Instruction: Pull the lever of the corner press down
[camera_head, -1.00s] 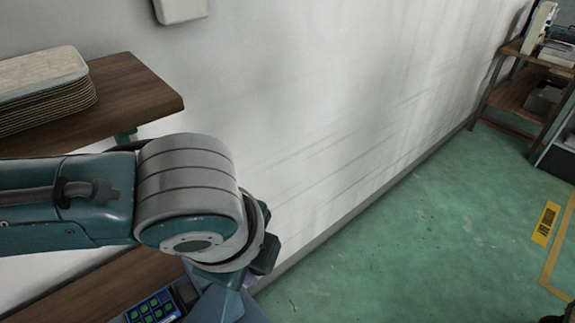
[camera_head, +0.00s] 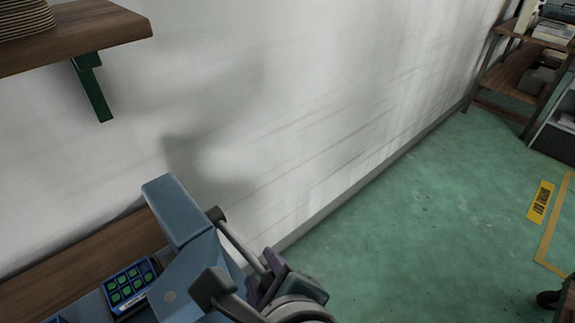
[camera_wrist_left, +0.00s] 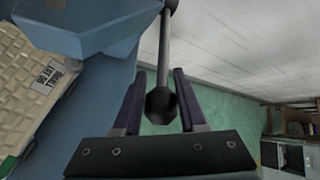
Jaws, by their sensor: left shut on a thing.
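The blue corner press (camera_head: 178,212) stands at the lower left of the head view. It also shows at the left of the wrist view (camera_wrist_left: 95,75). Its lever (camera_head: 240,246) is a thin grey rod slanting down and to the right from a dark pivot. In the wrist view the lever (camera_wrist_left: 164,50) ends in a dark knob (camera_wrist_left: 161,104) between purple fingers. My left gripper (camera_head: 266,284) is shut on the lever at this knob end; it also shows in the wrist view (camera_wrist_left: 160,100). My right gripper is in neither view.
A wooden shelf (camera_head: 100,28) with a green bracket hangs above. A pale panel (camera_wrist_left: 38,85) lies left in the wrist view. Green floor (camera_head: 430,230) is open to the right.

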